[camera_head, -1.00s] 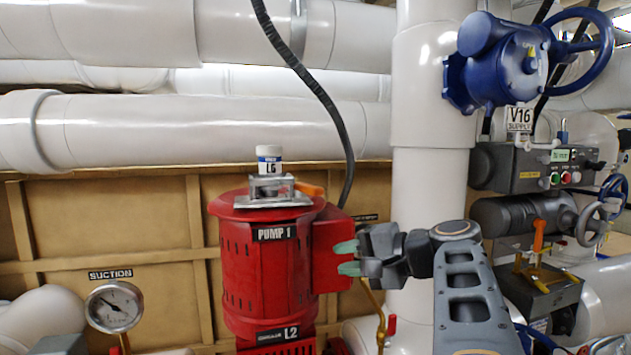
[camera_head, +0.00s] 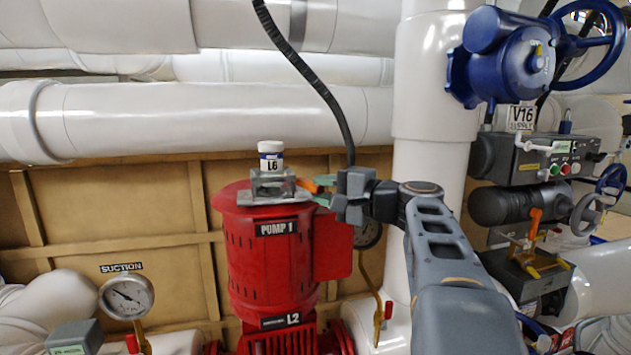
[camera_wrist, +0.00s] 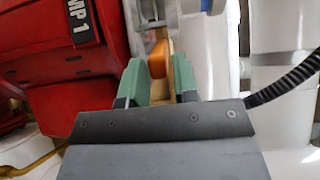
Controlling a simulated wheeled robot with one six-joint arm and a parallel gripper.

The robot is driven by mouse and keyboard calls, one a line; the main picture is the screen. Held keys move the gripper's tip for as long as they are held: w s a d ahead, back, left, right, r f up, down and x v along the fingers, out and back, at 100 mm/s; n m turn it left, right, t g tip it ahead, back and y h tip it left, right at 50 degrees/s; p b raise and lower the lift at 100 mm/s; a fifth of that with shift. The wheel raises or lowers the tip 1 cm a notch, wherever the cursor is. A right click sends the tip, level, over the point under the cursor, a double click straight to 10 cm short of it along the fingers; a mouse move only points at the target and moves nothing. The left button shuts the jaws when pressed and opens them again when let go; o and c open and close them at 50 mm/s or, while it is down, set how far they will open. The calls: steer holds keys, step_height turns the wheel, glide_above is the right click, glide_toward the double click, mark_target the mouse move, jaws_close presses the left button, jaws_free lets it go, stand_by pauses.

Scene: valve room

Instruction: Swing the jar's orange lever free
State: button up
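The white jar (camera_head: 271,157) with a blue band and label L6 stands in a grey metal clamp (camera_head: 272,187) on top of the red pump. The orange lever (camera_head: 308,185) sticks out from the clamp's right side. My gripper (camera_head: 322,190) is at the lever, coming from the right, with its green fingers partly covering the lever's end. In the wrist view the orange lever (camera_wrist: 157,58) lies between the two green fingers (camera_wrist: 158,82), with gaps visible on both sides. The fingers are open. The jar is not clearly visible in the wrist view.
The red pump (camera_head: 268,260) labelled PUMP 1 is below the clamp, its side box (camera_head: 332,248) under my gripper. A white vertical pipe (camera_head: 432,90) and blue valve (camera_head: 510,60) stand to the right.

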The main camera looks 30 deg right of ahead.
mark_target(304, 187)
steer(key=shift+x, duration=1.05)
jaws_close()
